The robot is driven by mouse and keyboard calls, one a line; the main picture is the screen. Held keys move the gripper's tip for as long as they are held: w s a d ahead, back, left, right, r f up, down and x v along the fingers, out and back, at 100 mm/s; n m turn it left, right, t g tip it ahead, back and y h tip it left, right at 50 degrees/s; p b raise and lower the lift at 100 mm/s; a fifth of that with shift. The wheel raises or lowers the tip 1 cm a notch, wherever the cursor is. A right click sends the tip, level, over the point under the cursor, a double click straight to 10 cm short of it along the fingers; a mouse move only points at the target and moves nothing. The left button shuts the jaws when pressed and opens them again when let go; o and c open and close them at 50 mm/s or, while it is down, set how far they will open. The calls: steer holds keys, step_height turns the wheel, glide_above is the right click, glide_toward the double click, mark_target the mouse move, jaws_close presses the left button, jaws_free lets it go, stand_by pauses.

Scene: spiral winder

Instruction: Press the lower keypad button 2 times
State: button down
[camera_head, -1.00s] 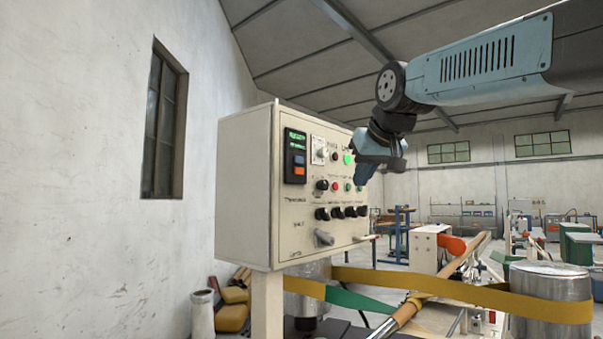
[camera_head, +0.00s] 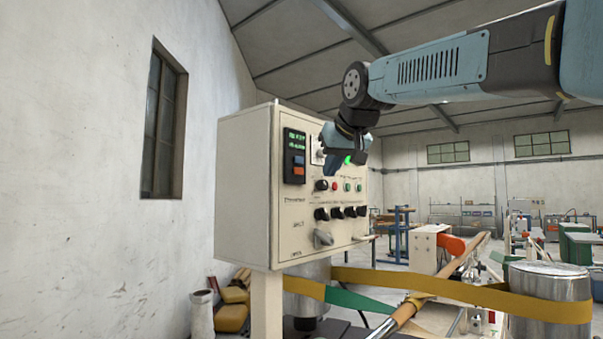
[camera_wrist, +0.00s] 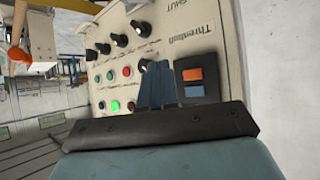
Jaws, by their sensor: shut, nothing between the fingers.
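The cream control box (camera_head: 245,190) carries a black keypad module (camera_head: 290,180) with a green display at its top. Its lower button is orange (camera_head: 299,170), and a blue button (camera_head: 299,160) is above it. My gripper (camera_head: 330,172) is shut and empty, in front of the panel to the right of the keypad, with its tips pointing down in the picture. In the wrist view, which is turned over, the orange button (camera_wrist: 192,74) and blue button (camera_wrist: 194,91) show right of the shut fingers (camera_wrist: 156,66). The fingers look apart from the keypad; their gap to the panel is unclear.
Several black knobs (camera_head: 336,212) and small red and green buttons lie on the panel right of and below the keypad. A lit green lamp (camera_wrist: 115,105) is close to my gripper. A yellow belt (camera_head: 450,289) runs below the box.

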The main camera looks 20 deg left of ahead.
steer(key=shift+w+a, duration=0.35)
steer(key=shift+a, duration=0.55)
steer(key=shift+w+a, duration=0.4)
steer(key=shift+a, duration=0.45)
steer(key=shift+w+a, duration=0.35)
steer(key=shift+a, duration=0.55)
steer(key=shift+w+a, duration=0.2)
steer(key=shift+a, duration=0.2)
steer(key=shift+w+a, duration=0.15)
steer(key=shift+a, duration=0.2)
stand_by(0.9)
stand_by(0.4)
steer(key=shift+s+d, duration=0.3)
steer(key=shift+d, duration=0.45)
steer(key=shift+s+d, duration=0.35)
steer(key=shift+d, duration=0.45)
steer(key=shift+s+d, duration=0.3)
steer(key=shift+d, duration=0.45)
steer(key=shift+s+d, duration=0.35)
steer(key=shift+d, duration=0.45)
